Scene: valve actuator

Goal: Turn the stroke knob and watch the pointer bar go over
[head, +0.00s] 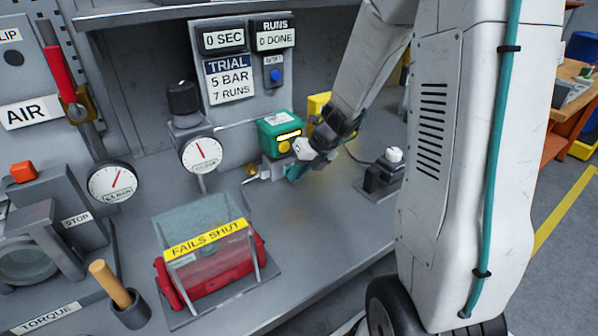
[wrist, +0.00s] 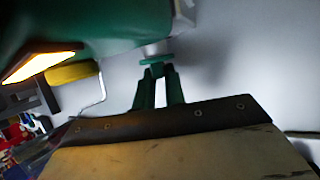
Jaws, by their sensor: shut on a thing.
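The green actuator box (head: 280,133) stands at the back of the bench, with a lit yellow window (head: 289,135) on its face and a round yellow part (head: 284,147) below it. In the wrist view the box (wrist: 110,25) fills the upper left, with the lit window (wrist: 38,64) and the yellow part (wrist: 72,72). My gripper (wrist: 157,78) is shut on a small green disc-like knob (wrist: 156,58) under the box, apparently the stroke knob. In the head view my gripper (head: 293,170) is low at the box's front right, and its grip is hidden. I cannot make out the pointer bar's angle.
A red part under a clear "FAILS SHUT" cover (head: 205,240) stands in front. Gauges (head: 201,154) and a black knob (head: 183,98) are to the left. A small black device with a white top (head: 393,155) is right of my gripper. The right front bench is clear.

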